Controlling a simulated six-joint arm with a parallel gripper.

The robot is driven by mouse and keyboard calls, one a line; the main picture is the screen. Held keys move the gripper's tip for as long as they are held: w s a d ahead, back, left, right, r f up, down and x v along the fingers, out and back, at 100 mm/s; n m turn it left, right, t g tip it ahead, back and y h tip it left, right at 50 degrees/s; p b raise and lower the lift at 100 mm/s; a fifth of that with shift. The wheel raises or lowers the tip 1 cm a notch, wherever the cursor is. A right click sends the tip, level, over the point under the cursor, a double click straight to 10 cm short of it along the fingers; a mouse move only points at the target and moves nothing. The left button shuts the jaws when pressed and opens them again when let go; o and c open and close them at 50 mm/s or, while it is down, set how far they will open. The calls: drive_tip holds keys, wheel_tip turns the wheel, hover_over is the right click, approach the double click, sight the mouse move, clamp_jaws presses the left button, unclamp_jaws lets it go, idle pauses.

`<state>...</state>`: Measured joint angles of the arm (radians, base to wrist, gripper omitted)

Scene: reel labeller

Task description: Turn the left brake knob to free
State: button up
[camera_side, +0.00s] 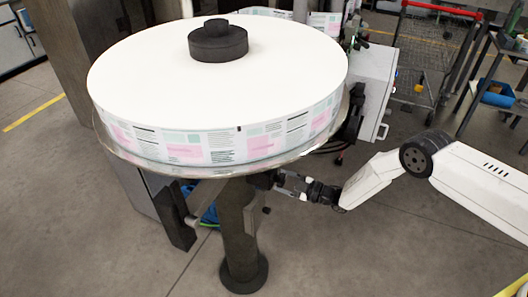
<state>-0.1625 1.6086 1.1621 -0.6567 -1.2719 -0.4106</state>
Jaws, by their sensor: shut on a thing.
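My gripper (266,181) reaches in from the right, just under the rim of the big reel's plate (185,172). It is beside the top of the dark round column (240,225). It is shut on a small dark part there, which looks like the left brake knob. The jaws and the plate's shadow mostly hide this knob, and I cannot read its setting. The large white label reel (140,70) lies flat on the plate, with a dark hub (218,42) on top.
A light-grey machine box (365,85) stands behind the reel at right. A wire cart with a red handle (430,55) and a dark shelf with a blue bin (497,95) are farther back. Dark brackets (172,215) hang under the plate at left. The front floor is clear.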

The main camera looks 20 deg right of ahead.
drive_tip(key=n, duration=0.5)
drive_tip(key=shift+n, duration=0.3)
drive_tip(key=n, duration=0.5)
idle(0.4)
drive_tip(key=o, duration=1.3)
drive_tip(key=shift+s+d, duration=0.1)
drive_tip(key=shift+v, duration=3.8)
